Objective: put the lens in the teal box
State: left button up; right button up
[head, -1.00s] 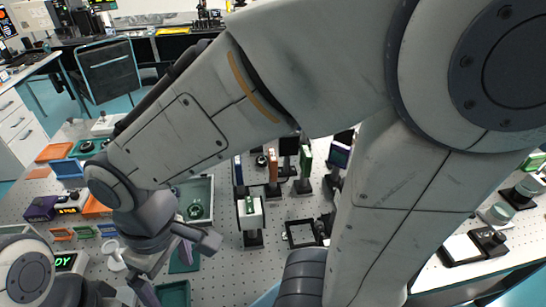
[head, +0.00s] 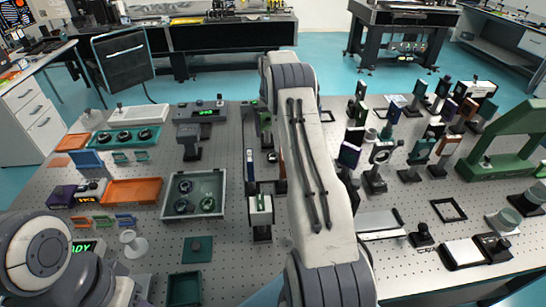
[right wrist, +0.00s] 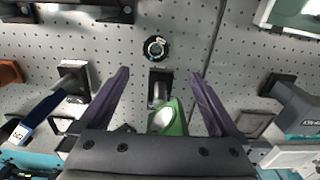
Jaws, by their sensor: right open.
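In the right wrist view, a round black-rimmed lens (right wrist: 155,48) with a pale greenish centre lies on the perforated table, beyond the fingertips. A small round dark piece (head: 272,157) shows near the back of the table in the head view; I cannot tell if it is the same lens. My right gripper (right wrist: 159,74) is open with its purple fingers apart. A green mount on a post (right wrist: 172,122) shows between the fingers. My own arm hides this gripper in the head view. The teal box (head: 185,288) is open at the front edge. My left gripper's fingers are not visible.
A grey tray (head: 222,190) with several round optics stands behind a flat teal pad (head: 197,250). An orange tray (head: 132,191) is left of it. Upright mounts crowd the right, including a lens holder (head: 376,165). A white-faced mount (head: 260,212) stands near the middle.

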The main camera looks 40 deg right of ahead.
jog(key=p, duration=0.1)
send_over(273, 156)
jog(key=f, duration=0.5)
jog(key=shift+w+d+f, duration=0.15)
jog(key=shift+w+d, duration=0.05)
jog(key=shift+w, duration=0.15)
jog(key=f+p, duration=0.1)
jog(key=f, duration=0.1)
jog(key=f+p, duration=0.1)
jog(key=f, duration=0.1)
jog(key=shift+s+a+f+p, duration=0.1)
jog(key=shift+s+p, duration=0.25)
jog(key=shift+f, duration=0.6)
grip_shut()
